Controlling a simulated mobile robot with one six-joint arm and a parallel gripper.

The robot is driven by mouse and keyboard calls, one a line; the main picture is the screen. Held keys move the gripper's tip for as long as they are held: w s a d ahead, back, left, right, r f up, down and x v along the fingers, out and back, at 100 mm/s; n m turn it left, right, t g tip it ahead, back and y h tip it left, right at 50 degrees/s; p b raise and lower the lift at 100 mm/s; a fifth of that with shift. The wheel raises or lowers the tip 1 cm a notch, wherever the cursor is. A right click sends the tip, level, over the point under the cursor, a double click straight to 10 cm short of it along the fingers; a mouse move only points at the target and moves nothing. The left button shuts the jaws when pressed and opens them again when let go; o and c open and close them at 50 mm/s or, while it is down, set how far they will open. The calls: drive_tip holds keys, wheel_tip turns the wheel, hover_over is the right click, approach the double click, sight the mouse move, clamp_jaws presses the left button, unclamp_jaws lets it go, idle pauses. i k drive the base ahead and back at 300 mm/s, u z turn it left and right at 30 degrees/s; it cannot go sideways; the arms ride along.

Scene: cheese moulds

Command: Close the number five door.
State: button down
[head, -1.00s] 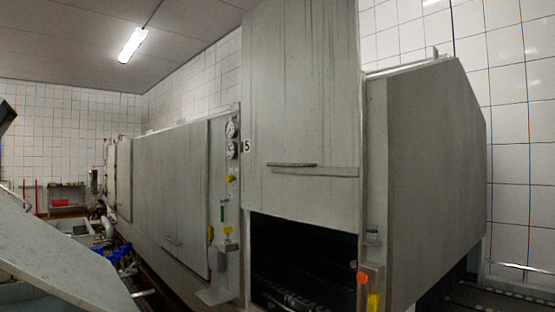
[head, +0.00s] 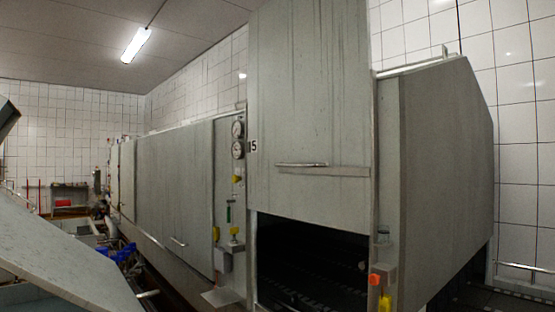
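The number five door (head: 308,110) is a tall grey metal panel in the head view, right of the middle. It is raised, and a dark opening (head: 310,255) shows below its lower edge. A horizontal bar handle (head: 302,165) sits on its lower part. A small "5" label (head: 253,146) is on the frame at the door's left edge. My gripper is not in view.
A lower closed grey panel (head: 170,190) with a handle runs along the machine to the left. Gauges (head: 238,140) and yellow fittings sit between the panels. A slanted grey surface (head: 60,245) fills the lower left.

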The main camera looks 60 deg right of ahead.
sight(309, 143)
drive_tip(key=u, duration=0.05)
drive_tip(key=i, duration=1)
drive_tip(key=z, duration=0.05)
